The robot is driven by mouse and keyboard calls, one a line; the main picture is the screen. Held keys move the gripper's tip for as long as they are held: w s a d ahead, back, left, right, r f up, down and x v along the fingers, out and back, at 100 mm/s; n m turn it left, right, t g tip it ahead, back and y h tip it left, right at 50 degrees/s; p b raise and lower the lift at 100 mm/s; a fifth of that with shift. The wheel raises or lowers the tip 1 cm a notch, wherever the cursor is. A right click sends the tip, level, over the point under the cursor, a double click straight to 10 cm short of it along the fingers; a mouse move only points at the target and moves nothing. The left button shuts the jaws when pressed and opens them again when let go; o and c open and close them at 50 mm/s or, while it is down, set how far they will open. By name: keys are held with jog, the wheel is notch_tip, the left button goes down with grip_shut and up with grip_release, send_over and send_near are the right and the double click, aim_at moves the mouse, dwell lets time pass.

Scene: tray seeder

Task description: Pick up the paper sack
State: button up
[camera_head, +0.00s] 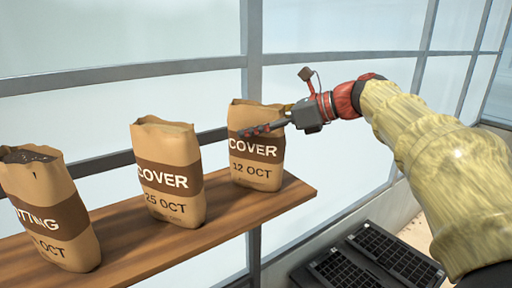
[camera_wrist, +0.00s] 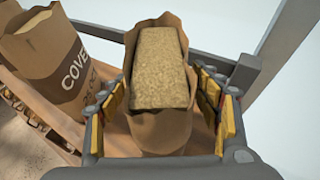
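Three brown paper sacks stand upright on a wooden shelf (camera_head: 225,209). The rightmost sack (camera_head: 258,173) reads "COVER 12 OCT"; the middle sack (camera_head: 167,178) reads "COVER 25 OCT"; the left sack (camera_head: 47,205) reads "...TTING" and a partly hidden date. My gripper (camera_head: 266,127) reaches in from the right at the rightmost sack's upper part, one finger across its front. In the wrist view, that sack's open top (camera_wrist: 160,125), with tan grainy fill, lies between the fingers of my gripper (camera_wrist: 163,95). Gaps show on both sides, so the gripper is open around it.
Another sack (camera_wrist: 45,62) stands close to the left in the wrist view. Window frames (camera_head: 254,60) rise behind the shelf. Black cell trays (camera_head: 385,255) lie lower down at the right. The shelf ends just right of the rightmost sack.

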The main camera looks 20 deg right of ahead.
grip_shut()
dwell(0.8)
jog(key=shift+r, duration=0.15)
